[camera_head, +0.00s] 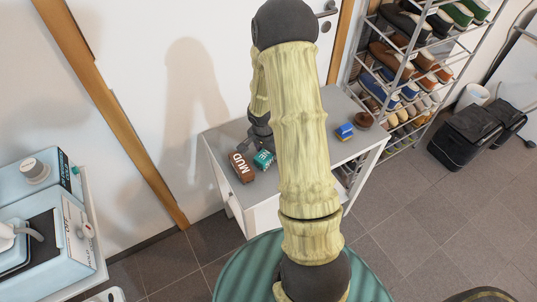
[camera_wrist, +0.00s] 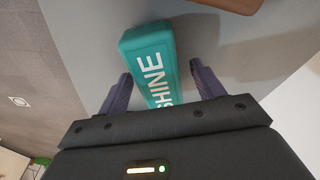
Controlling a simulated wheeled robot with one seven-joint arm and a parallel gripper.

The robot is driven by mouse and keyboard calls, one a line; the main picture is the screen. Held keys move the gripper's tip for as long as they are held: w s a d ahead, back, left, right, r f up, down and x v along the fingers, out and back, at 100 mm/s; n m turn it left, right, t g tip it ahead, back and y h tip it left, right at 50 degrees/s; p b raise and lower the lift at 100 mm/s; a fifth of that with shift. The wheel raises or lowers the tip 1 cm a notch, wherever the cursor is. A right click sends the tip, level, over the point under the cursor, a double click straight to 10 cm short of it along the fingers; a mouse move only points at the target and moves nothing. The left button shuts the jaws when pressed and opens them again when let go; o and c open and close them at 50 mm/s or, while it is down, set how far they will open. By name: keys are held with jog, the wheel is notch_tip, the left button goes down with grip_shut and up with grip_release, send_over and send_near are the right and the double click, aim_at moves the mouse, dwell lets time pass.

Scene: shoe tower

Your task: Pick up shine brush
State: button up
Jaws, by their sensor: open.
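The shine brush is a teal block (camera_wrist: 150,55) with white letters reading SHINE. In the wrist view it lies on the grey tabletop, its near end between the two purple fingers of my gripper (camera_wrist: 160,88). The fingers are apart, one on each side, and I see a gap on at least the right side. In the head view the shine brush (camera_head: 264,160) sits on the white cabinet, partly hidden by my arm. My gripper (camera_head: 255,144) is just behind it there, also partly hidden.
A brown block marked MUD (camera_head: 242,168) lies just left of the shine brush; a brown edge (camera_wrist: 238,4) shows in the wrist view. A blue item (camera_head: 344,131) and a brown round item (camera_head: 363,120) stand on the cabinet's right. A shoe rack (camera_head: 410,75) stands beyond.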

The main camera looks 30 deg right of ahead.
jog(key=c, duration=1.2)
jog(key=shift+d+r, duration=0.1)
jog(key=shift+r, duration=0.15)
notch_tip(320, 180, up, 10)
jog(key=shift+f+p, duration=0.2)
jog(key=shift+p, duration=0.55)
jog(key=shift+o, duration=1.1)
